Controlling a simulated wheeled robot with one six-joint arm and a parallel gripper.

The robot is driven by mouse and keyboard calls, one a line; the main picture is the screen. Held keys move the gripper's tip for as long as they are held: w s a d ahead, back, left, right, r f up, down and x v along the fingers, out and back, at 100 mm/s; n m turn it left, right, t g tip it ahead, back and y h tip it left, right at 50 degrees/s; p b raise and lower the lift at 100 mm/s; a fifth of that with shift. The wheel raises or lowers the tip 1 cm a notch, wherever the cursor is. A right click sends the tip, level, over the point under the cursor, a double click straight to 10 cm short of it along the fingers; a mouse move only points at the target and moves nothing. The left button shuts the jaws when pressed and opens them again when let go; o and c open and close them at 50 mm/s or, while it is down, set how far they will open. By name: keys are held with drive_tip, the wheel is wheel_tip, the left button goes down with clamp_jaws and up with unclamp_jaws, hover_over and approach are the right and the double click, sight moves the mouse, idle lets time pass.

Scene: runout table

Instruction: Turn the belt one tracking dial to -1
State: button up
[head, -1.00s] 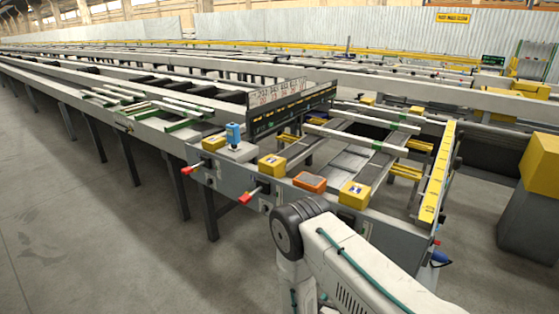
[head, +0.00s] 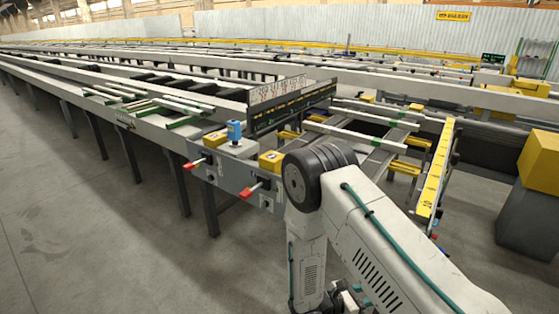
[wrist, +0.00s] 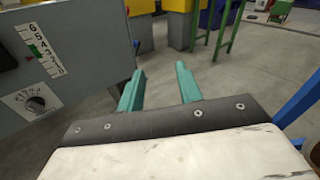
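A dark round dial (wrist: 37,104) on a pale scale plate sits on a grey panel (wrist: 75,85) at the left of the wrist view. Its pointer and figures are too small to read, and I cannot tell which belt it belongs to. My gripper (wrist: 160,68) has its two teal fingers apart with nothing between them. It is to the right of the dial and the panel, not touching the dial. In the head view, the table's grey front panel (head: 230,179) is partly hidden behind my arm.
A vertical number scale (wrist: 40,50) with a green mark is above the dial. Red-tipped handles (head: 195,163) stick out from the table front. A blue-topped device (head: 234,132) and yellow boxes (head: 215,140) stand on top. Open floor (head: 110,240) lies at front left.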

drive_tip(key=s+r+m+g+y, duration=0.1)
drive_tip(key=s+r+m+y, duration=0.4)
drive_tip(key=r, duration=0.8)
drive_tip(key=s+r+m+g+y, duration=0.1)
drive_tip(key=s+r+m+y, duration=0.5)
drive_tip(key=s+r+m, duration=0.4)
drive_tip(key=s+r+m+g+y, duration=0.1)
drive_tip(key=s+r+m+y, duration=0.4)
drive_tip(key=r, duration=1.2)
drive_tip(key=s+m, duration=0.3)
drive_tip(key=s, duration=0.1)
drive_tip(key=shift+s+r+y, duration=0.15)
drive_tip(key=shift+r+y, duration=0.15)
drive_tip(key=shift+r, duration=0.05)
